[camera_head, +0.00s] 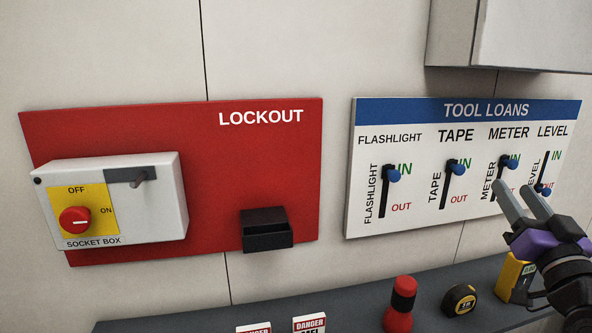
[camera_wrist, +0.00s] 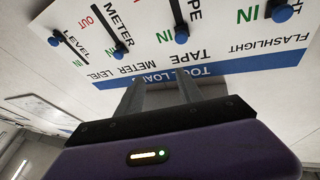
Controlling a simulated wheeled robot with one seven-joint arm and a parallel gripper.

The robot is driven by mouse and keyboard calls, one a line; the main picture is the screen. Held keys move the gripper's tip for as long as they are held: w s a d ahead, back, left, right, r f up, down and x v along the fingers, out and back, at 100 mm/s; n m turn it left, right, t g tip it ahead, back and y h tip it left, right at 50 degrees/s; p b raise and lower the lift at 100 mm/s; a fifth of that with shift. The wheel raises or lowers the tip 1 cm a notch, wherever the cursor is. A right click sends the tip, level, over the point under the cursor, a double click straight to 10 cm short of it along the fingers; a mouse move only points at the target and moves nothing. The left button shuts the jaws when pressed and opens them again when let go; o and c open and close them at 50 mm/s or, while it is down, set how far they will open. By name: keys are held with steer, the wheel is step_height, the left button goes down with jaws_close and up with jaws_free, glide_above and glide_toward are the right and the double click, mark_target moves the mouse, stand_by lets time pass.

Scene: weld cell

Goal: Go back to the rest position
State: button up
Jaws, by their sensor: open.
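My gripper (camera_head: 522,202) is at the right of the head view, in front of the lower right part of the white tool loans board (camera_head: 420,222). Its two grey fingers are apart with nothing between them. In the wrist view my gripper (camera_wrist: 162,92) points at the board (camera_wrist: 228,62), which appears upside down. The flashlight slider (camera_head: 393,175), tape slider (camera_head: 457,168) and meter slider (camera_head: 513,160) have blue knobs at IN. The level slider (camera_head: 545,189) has its knob low, near OUT, partly behind my fingers.
A red lockout board (camera_head: 215,150) carries a socket box (camera_head: 160,215) and a black holder (camera_head: 266,230). Below, a dark shelf (camera_head: 350,300) holds a red flashlight (camera_head: 400,305), a tape measure (camera_head: 459,299), a yellow meter (camera_head: 513,277) and danger tags (camera_head: 309,324). A grey cabinet (camera_head: 530,35) juts out above.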

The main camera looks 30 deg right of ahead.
steer(key=s+a+f+n+y, duration=0.1)
steer(key=s+a+f+y, duration=0.15)
steer(key=a+f, duration=0.7)
steer(key=s+a+f+n+y, duration=0.1)
steer(key=s+a+f, duration=0.2)
steer(key=a+f, duration=0.7)
steer(key=s+a+f+n+g+y, duration=0.1)
steer(key=s+a+f+n+y, duration=0.2)
steer(key=s+a, duration=0.5)
steer(key=s+a+f+n+g+y, duration=0.2)
steer(key=s+a+f+y, duration=0.3)
steer(key=a, duration=0.5)
steer(key=s+f+n, duration=0.1)
steer(key=s+f, duration=0.1)
steer(key=s, duration=0.1)
steer(key=shift+s+f+n+y, duration=0.25)
steer(key=shift+s+n+y, duration=0.1)
steer(key=shift+s+n, duration=0.05)
steer(key=shift+a, duration=0.1)
